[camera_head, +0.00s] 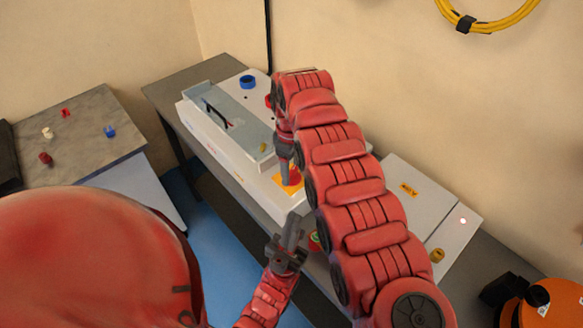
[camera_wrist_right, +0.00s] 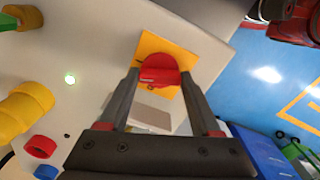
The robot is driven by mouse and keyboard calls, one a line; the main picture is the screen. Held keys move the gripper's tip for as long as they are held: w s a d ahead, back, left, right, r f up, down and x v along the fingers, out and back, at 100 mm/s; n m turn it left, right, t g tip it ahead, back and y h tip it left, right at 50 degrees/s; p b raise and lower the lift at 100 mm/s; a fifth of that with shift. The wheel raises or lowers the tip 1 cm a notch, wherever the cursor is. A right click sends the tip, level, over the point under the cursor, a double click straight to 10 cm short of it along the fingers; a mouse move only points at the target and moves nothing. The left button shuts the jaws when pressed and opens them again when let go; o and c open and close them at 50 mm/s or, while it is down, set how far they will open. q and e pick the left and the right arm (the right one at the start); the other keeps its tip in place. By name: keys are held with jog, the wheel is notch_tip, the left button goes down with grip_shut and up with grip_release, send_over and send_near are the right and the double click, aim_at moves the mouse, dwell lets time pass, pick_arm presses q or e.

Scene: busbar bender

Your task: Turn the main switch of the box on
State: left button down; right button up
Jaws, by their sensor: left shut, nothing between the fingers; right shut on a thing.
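The main switch is a red knob (camera_wrist_right: 158,70) on a yellow plate (camera_wrist_right: 150,45) on the pale box; both show in the right wrist view. My right gripper (camera_wrist_right: 160,78) has one finger on each side of the knob and is shut on it. In the head view my right gripper (camera_head: 288,168) reaches down to the yellow plate (camera_head: 288,186) on the white box (camera_head: 215,130), and the knob is mostly hidden there. My left gripper (camera_head: 294,222) is shut and empty, near the front side of the box and below the switch.
A grey box (camera_head: 415,205) with a small light and a yellow knob (camera_head: 437,255) stands at right. A side table (camera_head: 85,125) at left holds small coloured parts. A red and green button (camera_head: 315,241) is close to my left gripper. Blue floor (camera_head: 215,245) is free between tables.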

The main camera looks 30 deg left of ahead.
jog(key=shift+m, duration=2)
jog(key=o, duration=1.4)
